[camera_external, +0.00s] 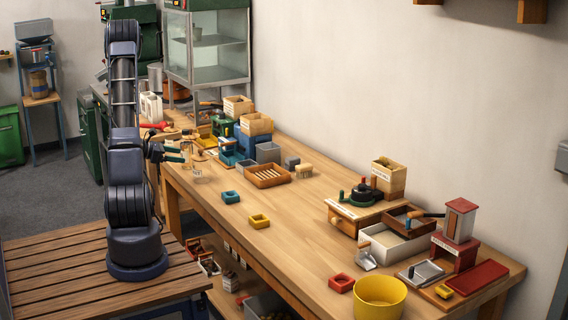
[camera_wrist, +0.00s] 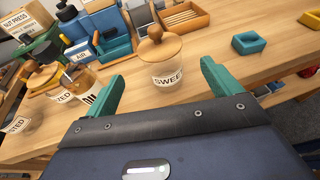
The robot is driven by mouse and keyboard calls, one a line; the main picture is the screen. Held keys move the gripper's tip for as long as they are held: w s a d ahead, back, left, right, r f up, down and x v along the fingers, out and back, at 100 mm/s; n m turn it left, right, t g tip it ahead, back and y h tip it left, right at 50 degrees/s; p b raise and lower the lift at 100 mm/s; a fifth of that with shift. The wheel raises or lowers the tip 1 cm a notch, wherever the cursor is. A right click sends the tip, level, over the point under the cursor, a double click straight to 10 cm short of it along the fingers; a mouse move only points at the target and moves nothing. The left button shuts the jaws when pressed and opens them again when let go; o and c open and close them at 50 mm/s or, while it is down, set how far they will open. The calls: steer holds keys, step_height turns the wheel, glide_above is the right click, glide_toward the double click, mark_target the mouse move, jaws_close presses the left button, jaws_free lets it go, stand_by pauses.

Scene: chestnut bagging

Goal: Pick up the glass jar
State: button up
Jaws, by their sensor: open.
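A glass jar (camera_wrist: 167,77) with a round wooden lid and knob and a white label reading "SWEE" stands upright on the wooden workbench (camera_wrist: 219,63). In the wrist view it is beyond and between the two green fingers of my gripper (camera_wrist: 163,88), which are apart with nothing held. Whether they touch the jar cannot be told, but it appears ahead of them. In the external view my gripper (camera_external: 174,153) is over the bench's near left edge, with a small clear jar (camera_external: 200,172) close beside it.
A blue block-like tray (camera_wrist: 248,42) lies to the right. A slatted wooden tray (camera_external: 268,177) is farther along. The middle of the bench is fairly clear.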

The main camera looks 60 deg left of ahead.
mark_target(201, 161)
steer(key=x, duration=0.7)
steer(key=f+x, duration=0.1)
steer(key=x, duration=0.3)
steer(key=shift+s+f, duration=0.1)
steer(key=c, duration=1.2)
